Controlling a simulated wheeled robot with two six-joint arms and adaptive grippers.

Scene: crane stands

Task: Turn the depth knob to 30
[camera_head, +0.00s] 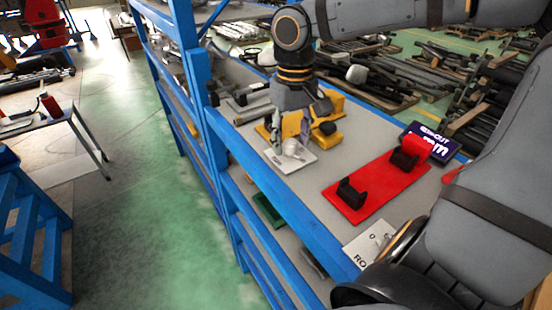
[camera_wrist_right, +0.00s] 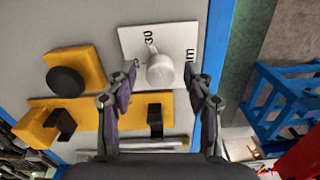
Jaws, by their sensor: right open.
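The depth knob (camera_head: 293,148) is a small white knob on a white plate (camera_head: 283,164) near the shelf's blue front edge. In the right wrist view the knob (camera_wrist_right: 161,70) is on its plate (camera_wrist_right: 182,36), which is marked "30" and "mm". A small nub on the knob's upper left side appears to lie toward the "30"; its exact setting is hard to tell. My right gripper (camera_head: 290,137) points down over the knob. In the right wrist view its open fingers (camera_wrist_right: 160,72) stand on either side of the knob, with visible gaps. My left gripper is out of view.
Yellow fixtures (camera_wrist_right: 70,65) stand beside the plate. A red base (camera_head: 392,186) with black holders sits to the right, near a dark blue lettered box (camera_head: 428,141). Another white plate (camera_head: 360,250) is nearer. A blue rail (camera_head: 290,205) edges the shelf.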

